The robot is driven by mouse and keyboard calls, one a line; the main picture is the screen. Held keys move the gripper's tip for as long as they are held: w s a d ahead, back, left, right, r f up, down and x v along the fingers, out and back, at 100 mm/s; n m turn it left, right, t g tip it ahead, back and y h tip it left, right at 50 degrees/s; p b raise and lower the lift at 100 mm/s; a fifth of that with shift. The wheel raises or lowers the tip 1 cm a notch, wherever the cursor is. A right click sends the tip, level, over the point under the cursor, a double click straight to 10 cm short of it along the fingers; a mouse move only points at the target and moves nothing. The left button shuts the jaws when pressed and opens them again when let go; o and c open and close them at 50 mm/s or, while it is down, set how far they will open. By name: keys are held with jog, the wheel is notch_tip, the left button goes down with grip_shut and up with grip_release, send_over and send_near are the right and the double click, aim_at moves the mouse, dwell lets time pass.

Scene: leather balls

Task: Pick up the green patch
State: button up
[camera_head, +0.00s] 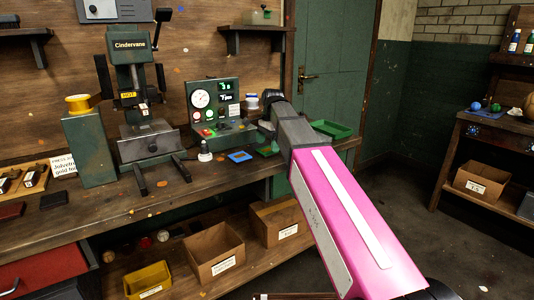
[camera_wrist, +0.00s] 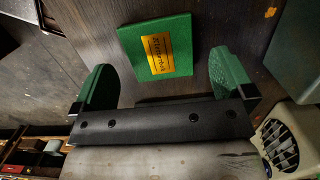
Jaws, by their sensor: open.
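The green patch (camera_wrist: 130,45) is a flat square with a gold lettered label, lying on the dark wooden bench in the wrist view. In the head view the green patch (camera_head: 267,151) lies at the bench's front edge area, partly hard to make out beside my arm. My gripper (camera_wrist: 164,82) is open and empty, its two green fingers spread on either side of the patch's near end. The patch lies just beyond the fingertips in the picture, with nothing between the fingers touching it.
A blue patch with an orange middle (camera_head: 240,156) lies left of the green one. A green tray (camera_head: 332,129) sits to the right. A gauge box (camera_head: 217,112) and a press (camera_head: 140,90) stand behind and left. A pale vented object (camera_wrist: 283,140) is close to the right finger.

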notch_tip(320, 180, down, 2)
jog(key=shift+s+a+f, duration=0.1)
jog(key=shift+f, duration=0.1)
jog(key=c, duration=0.9)
jog(key=shift+c, duration=0.2)
jog(key=shift+r, duration=0.15)
